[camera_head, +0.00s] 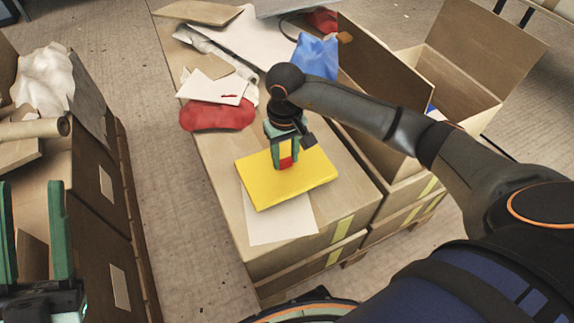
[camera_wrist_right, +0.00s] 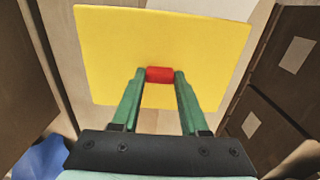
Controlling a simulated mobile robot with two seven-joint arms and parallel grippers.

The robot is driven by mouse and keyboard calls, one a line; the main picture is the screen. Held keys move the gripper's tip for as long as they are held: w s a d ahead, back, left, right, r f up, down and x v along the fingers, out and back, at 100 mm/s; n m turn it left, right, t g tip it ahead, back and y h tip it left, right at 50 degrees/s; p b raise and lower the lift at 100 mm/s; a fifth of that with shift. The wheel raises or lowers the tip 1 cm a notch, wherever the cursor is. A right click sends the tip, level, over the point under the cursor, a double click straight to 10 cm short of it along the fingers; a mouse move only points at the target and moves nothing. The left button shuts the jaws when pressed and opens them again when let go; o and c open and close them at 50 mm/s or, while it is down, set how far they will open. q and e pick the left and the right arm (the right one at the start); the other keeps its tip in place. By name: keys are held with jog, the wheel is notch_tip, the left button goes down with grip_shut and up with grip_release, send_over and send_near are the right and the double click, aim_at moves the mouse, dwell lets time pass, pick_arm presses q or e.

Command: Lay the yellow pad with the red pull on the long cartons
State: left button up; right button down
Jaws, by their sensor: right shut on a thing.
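The yellow pad (camera_head: 283,183) is flat and roughly level over the near part of a long carton top (camera_head: 228,177) in the middle. My right gripper (camera_head: 286,160) is above it, shut on its red pull (camera_wrist_right: 159,75), which shows between the green fingers in the right wrist view. The yellow pad (camera_wrist_right: 120,50) spreads out beyond the fingers there. I cannot tell whether the pad touches the carton or hovers just above it. A white sheet (camera_head: 282,222) is partly hidden under the pad's near edge. My left gripper (camera_head: 35,235) is open and empty at the lower left.
A red pad (camera_head: 217,116), papers (camera_head: 210,87) and a blue cloth (camera_head: 317,57) lie farther back on the carton top. An open carton (camera_head: 460,75) stands at the right. Dark cartons (camera_head: 100,215) stand at the left, across a strip of floor (camera_head: 175,200).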

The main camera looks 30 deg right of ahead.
aim_at(287, 158)
jog(key=shift+w+d+f, duration=0.1)
jog(key=shift+d+f, duration=0.05)
jog(key=shift+f, duration=0.2)
jog(key=shift+w+d+f+b, duration=0.1)
jog(key=shift+d+f+b, duration=0.1)
jog(key=shift+f+b, duration=0.25)
jog(key=shift+a+f+b, duration=0.1)
jog(key=shift+f+b, duration=0.55)
jog(key=shift+f, duration=0.25)
pick_arm(q)
jog(key=shift+s+d+f+m+h, duration=0.1)
jog(key=shift+s+m+h, duration=0.2)
jog(key=shift+s+h, duration=0.15)
jog(key=shift+s+d+f+m+h, duration=0.1)
jog(key=shift+s+m+h, duration=0.2)
jog(key=shift+h, duration=0.25)
pick_arm(e)
jog(key=shift+f, duration=0.25)
pick_arm(q)
jog(key=shift+f, duration=0.15)
pick_arm(e)
jog(key=shift+f, duration=0.15)
jog(key=shift+c, duration=2.1)
grip_release()
